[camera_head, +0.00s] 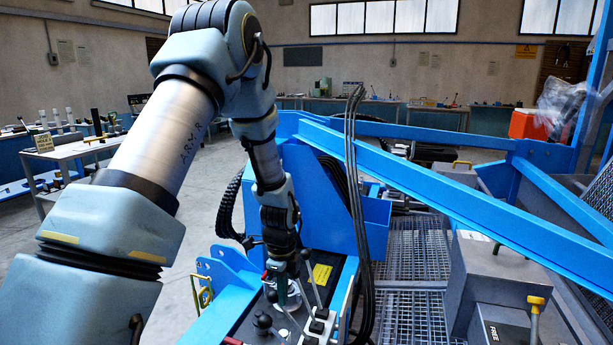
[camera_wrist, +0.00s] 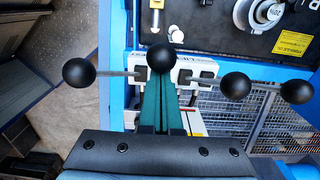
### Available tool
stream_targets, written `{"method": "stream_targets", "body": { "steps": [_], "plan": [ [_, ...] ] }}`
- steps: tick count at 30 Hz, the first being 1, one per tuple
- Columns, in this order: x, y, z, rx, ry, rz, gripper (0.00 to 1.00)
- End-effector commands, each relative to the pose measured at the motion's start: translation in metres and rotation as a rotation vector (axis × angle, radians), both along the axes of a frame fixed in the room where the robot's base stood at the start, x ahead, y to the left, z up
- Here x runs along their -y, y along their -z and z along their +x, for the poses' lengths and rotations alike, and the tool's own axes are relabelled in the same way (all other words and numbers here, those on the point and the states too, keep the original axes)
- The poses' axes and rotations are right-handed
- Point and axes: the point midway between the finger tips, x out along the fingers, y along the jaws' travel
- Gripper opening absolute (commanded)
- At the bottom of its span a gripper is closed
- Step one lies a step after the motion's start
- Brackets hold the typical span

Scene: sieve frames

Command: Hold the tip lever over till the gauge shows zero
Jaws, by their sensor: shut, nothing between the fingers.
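A bank of silver levers with black ball knobs stands on the blue machine's control panel. In the wrist view one knob (camera_wrist: 78,71) is at left, one (camera_wrist: 160,58) in the middle, and two (camera_wrist: 235,85) (camera_wrist: 297,91) at right. I cannot tell which is the tip lever. My gripper (camera_wrist: 160,80) is shut and empty, its green fingers pointing at the middle knob and partly covering what lies below it. Whether they touch is unclear. My gripper (camera_head: 281,291) also shows low among the levers in the head view. A round dial (camera_wrist: 262,14) is partly cut off; its reading is unclear.
A blue beam (camera_head: 450,195) slants across the machine at right. Black hoses (camera_head: 355,200) hang beside my arm. A blue bracket with a yellow hook (camera_head: 203,292) is left of the panel. Grey boxes (camera_head: 500,275) stand on the mesh deck (camera_head: 415,250) at right.

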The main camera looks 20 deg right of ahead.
Motion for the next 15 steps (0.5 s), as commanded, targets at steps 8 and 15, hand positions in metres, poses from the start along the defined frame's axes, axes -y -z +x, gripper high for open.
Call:
{"method": "stream_targets", "body": {
  "steps": [8,15],
  "plan": [
    [0.025,0.0,-0.022,-0.001,0.005,0.001,0.0],
    [0.042,0.0,-0.036,-0.001,0.003,0.001,0.0]
  ]
}}
